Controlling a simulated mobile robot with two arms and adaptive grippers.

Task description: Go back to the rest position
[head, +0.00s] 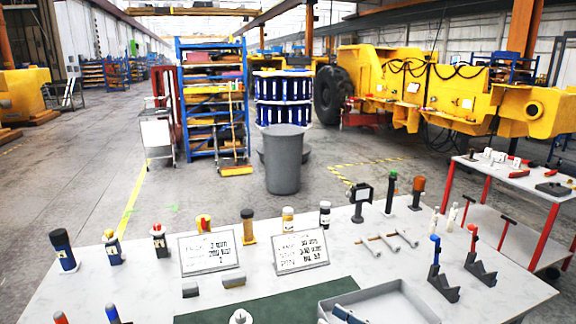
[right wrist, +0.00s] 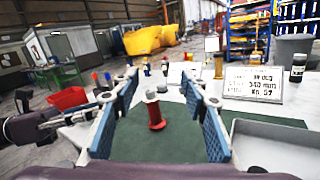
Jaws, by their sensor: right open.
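My right gripper (right wrist: 160,82) is open in the right wrist view, with its two blue-padded fingers wide apart and nothing held between them. Beyond and between the fingers, a red spool-shaped piece (right wrist: 155,112) stands upright on the green mat (right wrist: 174,142), apart from both pads. Part of what looks like my left arm and gripper (right wrist: 66,122) shows at the left of that view; its jaw opening is unclear. Neither gripper shows in the head view, where the worktable (head: 98,285) carries the green mat (head: 290,303) at its front.
Two sign boards (head: 208,252) (head: 300,251), several bottles and a grey tray (head: 402,300) stand on the table. Small tools and dark stands (head: 480,268) are at its right. A red-framed cart (head: 528,180) stands beside it. A grey bin (head: 283,160) is on the floor behind.

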